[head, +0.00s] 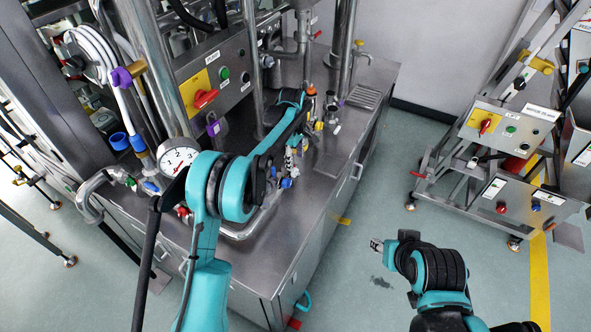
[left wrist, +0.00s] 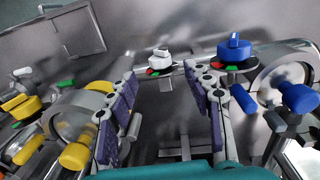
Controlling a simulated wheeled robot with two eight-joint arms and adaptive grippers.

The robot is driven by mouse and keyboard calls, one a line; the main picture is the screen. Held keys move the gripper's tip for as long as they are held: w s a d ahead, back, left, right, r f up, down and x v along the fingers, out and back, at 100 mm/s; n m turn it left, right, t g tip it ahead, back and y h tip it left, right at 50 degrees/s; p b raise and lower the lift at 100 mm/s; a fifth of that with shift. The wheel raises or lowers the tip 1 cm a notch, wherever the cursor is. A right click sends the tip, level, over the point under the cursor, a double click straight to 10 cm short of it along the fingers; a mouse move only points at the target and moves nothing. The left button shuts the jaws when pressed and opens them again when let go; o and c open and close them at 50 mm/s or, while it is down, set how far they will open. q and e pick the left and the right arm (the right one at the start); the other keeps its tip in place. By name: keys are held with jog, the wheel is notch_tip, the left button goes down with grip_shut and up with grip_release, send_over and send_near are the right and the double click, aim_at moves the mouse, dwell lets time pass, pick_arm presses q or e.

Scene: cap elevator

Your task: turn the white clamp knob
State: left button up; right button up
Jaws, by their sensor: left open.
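The white clamp knob (left wrist: 159,57) shows in the left wrist view, with small red and green parts under it on a metal pipe. My left gripper (left wrist: 160,76) is open. Its two purple-padded fingers stand on either side of the knob in the picture, with nothing between the pads. The knob lies beyond the fingertips, and I see no contact. In the head view my left gripper (head: 293,152) is small over the steel bench, and I cannot make out the white knob there. My right gripper (head: 377,246) is over the floor at the right, its jaws too small to read.
A blue knob (left wrist: 236,50) stands just right of the left gripper's fingers, and a yellow knob (left wrist: 22,103) is to the left. Pipes, a pressure gauge (head: 178,157) and a control panel crowd the steel bench (head: 333,158). Open floor lies to its right, before a wheeled cart (head: 505,130).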

aim_at(296, 170)
pick_arm(q)
jog(key=f, duration=0.3)
jog(key=f+b, duration=0.1)
jog(key=f, duration=0.2)
jog(key=shift+w+d+f, duration=0.1)
jog(key=shift+w+f, duration=0.1)
jog(key=shift+f, duration=0.05)
jog(key=shift+c, duration=0.3)
jog(key=c, duration=1.1)
